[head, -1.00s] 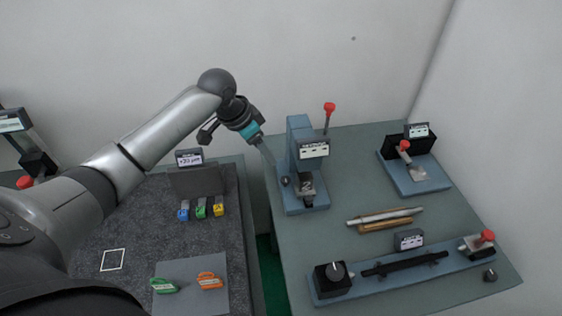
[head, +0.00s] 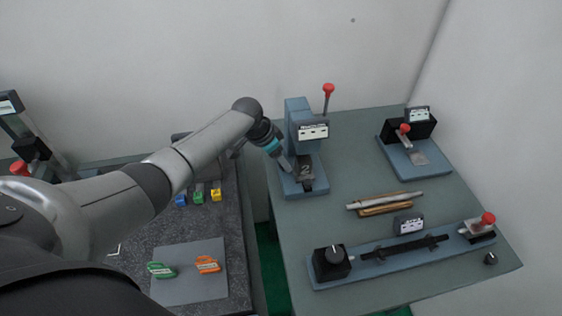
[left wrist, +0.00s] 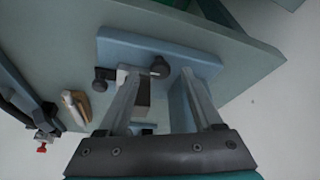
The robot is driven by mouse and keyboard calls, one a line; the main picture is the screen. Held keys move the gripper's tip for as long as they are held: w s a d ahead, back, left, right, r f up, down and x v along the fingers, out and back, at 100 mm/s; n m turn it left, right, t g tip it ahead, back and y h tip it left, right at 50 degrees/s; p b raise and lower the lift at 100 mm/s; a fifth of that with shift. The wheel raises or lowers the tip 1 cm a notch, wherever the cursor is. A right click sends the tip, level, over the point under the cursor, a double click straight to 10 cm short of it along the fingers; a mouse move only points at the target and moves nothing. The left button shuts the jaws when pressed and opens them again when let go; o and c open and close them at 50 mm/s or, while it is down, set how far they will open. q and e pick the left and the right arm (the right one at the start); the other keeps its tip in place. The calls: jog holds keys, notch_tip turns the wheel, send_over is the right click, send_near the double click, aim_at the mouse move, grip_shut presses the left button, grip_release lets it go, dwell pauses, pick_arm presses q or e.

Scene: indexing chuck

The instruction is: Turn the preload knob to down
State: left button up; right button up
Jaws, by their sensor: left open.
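In the left wrist view a small round dark knob (left wrist: 160,72) sits on this fixture, between my finger ends. I cannot tell whether they touch it or which way it points. My left gripper (head: 291,166) is open, its fingers beside the fixture's left side; the left wrist view also shows it (left wrist: 157,80). A dark dial knob (head: 334,252) with a pale mark tops a black box. No label naming the preload knob is readable. My right gripper is not in view.
A long rail fixture (head: 390,262) lies along the bench front, with metal and wooden bars (head: 385,203) behind it. Another fixture (head: 405,160) stands at the back right. Left, a dark mat holds colored clips (head: 199,192). A gap separates the two benches.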

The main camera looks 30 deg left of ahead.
pick_arm(q)
jog(key=shift+w+d+f, duration=0.1)
jog(key=shift+w+f, duration=0.15)
jog(key=shift+f, duration=0.4)
grip_shut()
